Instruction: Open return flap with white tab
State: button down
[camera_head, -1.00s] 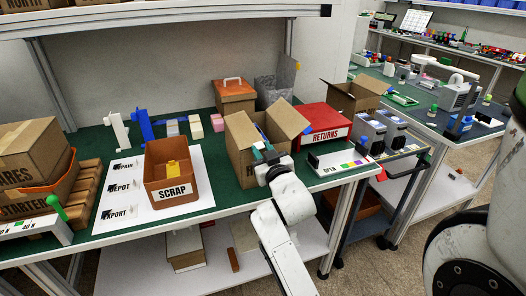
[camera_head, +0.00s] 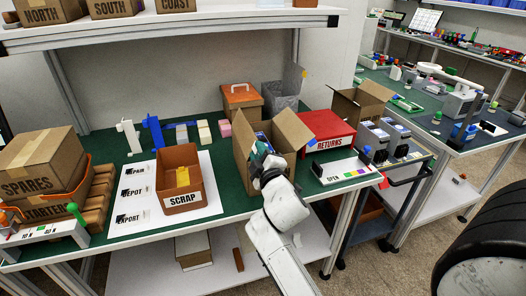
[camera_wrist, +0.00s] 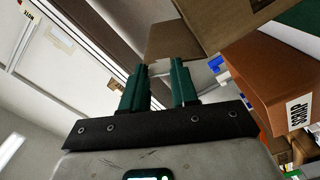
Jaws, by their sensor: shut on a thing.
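An open tan cardboard box (camera_head: 244,152) stands at the front of the green bench, its side flaps (camera_head: 291,129) raised. My gripper (camera_head: 260,152) is at the box's front edge, and my arm covers much of the front wall. In the wrist view, my gripper's green fingers (camera_wrist: 158,70) are shut on a cardboard flap (camera_wrist: 172,42) at their tips; the exact contact is hard to see. A red box marked RETURNS (camera_head: 327,129) stands right of the cardboard box, closed on top. I cannot make out a white tab.
The SCRAP bin (camera_head: 180,178) stands left on a white sheet. A white OPEN strip (camera_head: 346,167) with coloured squares lies right of my arm. A lidded brown box (camera_head: 242,101) and a grey bin (camera_head: 281,94) stand behind.

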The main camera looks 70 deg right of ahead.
jog(key=w+a+f+n+p, duration=0.1)
jog(key=w+a+n+p, duration=0.2)
jog(key=n, duration=1.3)
jog(key=shift+w+a+f, duration=0.4)
jog(key=shift+w+a, duration=0.4)
jog(key=shift+w, duration=0.4)
jog(key=c, duration=0.8)
grip_release()
jog(key=shift+c, duration=0.2)
jog(key=shift+a, duration=0.1)
jog(key=b+v, duration=0.2)
jog(key=v, duration=0.8)
jog(key=shift+s+a, duration=0.2)
jog(key=shift+a, duration=0.05)
